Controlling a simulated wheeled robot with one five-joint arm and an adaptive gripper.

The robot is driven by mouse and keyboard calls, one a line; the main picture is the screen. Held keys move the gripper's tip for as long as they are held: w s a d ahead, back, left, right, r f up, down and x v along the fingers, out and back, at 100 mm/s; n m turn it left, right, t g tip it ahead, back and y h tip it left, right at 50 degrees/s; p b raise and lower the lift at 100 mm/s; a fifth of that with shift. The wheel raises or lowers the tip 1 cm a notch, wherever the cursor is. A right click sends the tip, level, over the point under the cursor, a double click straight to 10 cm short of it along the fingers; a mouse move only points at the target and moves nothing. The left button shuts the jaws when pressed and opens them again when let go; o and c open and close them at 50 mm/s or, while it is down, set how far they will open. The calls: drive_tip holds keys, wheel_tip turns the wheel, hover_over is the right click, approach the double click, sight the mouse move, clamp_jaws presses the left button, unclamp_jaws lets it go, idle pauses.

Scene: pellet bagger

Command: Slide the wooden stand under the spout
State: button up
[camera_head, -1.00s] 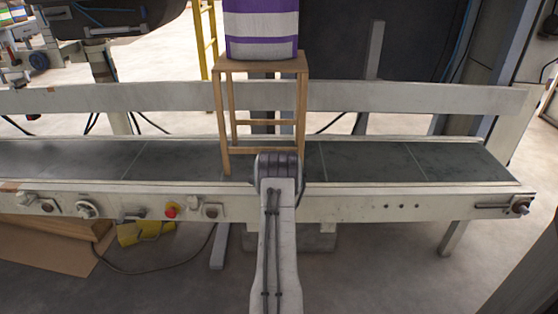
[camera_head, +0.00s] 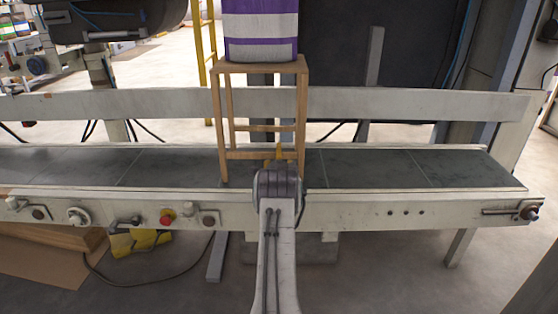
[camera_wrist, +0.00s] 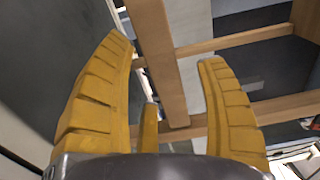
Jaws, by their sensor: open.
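The wooden stand (camera_head: 230,68) is upright on the dark conveyor belt in the head view, with a purple and white striped bag (camera_head: 262,24) on its top. My gripper (camera_head: 279,152) is at the stand's near right side, low by the belt; my wrist hides part of it there. Crossbars of the stand lie behind. I cannot pick out the spout.
The conveyor belt (camera_head: 370,170) runs left and right, clear on both sides of the stand. A pale rail (camera_head: 420,100) runs behind it. Knobs and a red button (camera_head: 167,217) line its front edge. A dark machine part (camera_head: 110,20) hangs at upper left.

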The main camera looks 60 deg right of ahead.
drive_tip(key=shift+w+d, duration=0.1)
idle(0.3)
clamp_jaws()
idle(0.5)
